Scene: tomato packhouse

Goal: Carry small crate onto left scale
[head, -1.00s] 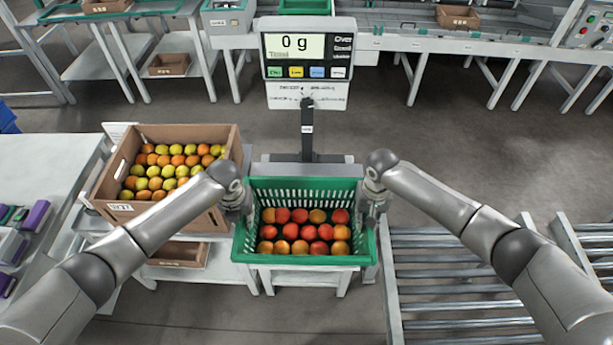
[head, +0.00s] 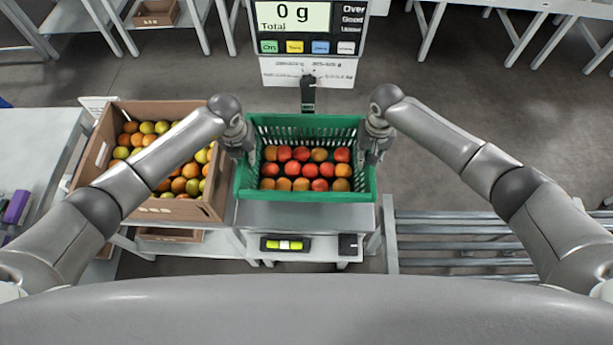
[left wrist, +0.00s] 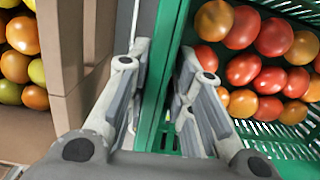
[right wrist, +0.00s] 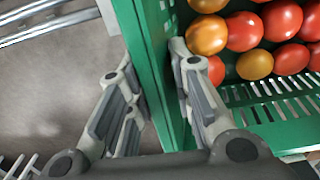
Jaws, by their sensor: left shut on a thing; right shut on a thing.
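The small crate (head: 305,197) is green and slotted, and it holds several red and orange tomatoes. It is level above or on the plate of a scale (head: 305,215); I cannot tell whether it touches. The scale's display (head: 305,25) behind it reads 0 g. My left gripper (head: 243,150) is shut on the crate's left wall, which also shows in the left wrist view (left wrist: 160,100). My right gripper (head: 373,152) is shut on the right wall, seen between the fingers in the right wrist view (right wrist: 155,70).
A cardboard box (head: 190,208) of yellow and orange tomatoes stands close to the left of the crate. A roller conveyor (head: 470,230) lies to the right. A white table (head: 35,150) is at the far left. A lower shelf with a spirit level (head: 285,244) shows under the scale plate.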

